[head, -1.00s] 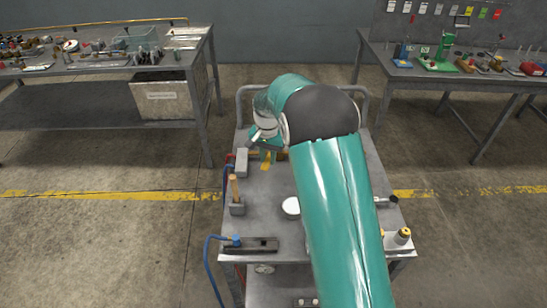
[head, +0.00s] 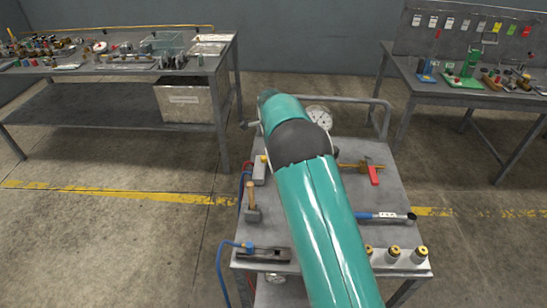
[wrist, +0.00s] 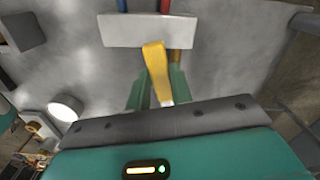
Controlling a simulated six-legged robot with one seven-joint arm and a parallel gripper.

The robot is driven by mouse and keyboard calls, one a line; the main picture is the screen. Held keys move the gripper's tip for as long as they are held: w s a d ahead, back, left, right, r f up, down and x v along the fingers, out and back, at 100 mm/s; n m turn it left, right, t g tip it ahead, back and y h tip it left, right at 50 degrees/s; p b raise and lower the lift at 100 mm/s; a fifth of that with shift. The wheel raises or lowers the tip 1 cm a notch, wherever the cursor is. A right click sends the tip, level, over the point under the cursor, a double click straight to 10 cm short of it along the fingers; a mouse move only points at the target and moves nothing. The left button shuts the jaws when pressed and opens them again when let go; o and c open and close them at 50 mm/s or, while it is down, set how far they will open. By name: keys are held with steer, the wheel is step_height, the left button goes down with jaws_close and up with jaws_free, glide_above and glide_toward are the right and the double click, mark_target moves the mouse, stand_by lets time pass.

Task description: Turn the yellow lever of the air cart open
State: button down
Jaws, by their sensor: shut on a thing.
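The yellow lever (wrist: 158,72) shows in the wrist view, its broad end beside a pale grey block (wrist: 148,30). My gripper (wrist: 160,84) is shut on the lever, with a green finger on either side of it. The air cart (head: 385,190) is a grey metal cart in the head view. My teal arm crosses over it and hides my gripper and most of the lever there.
Blue hose (head: 221,270) hangs at the left. Benches stand behind on both sides.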

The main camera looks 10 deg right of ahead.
steer(key=shift+w+d+m, duration=0.1)
steer(key=shift+w+m, duration=1.1)
steer(key=shift+m, duration=0.4)
steer(key=shift+r, duration=0.1)
steer(key=c, duration=1.2)
jaws_free()
steer(key=shift+w, duration=0.1)
steer(key=shift+c, duration=0.2)
step_height(320, 180, up, 14)
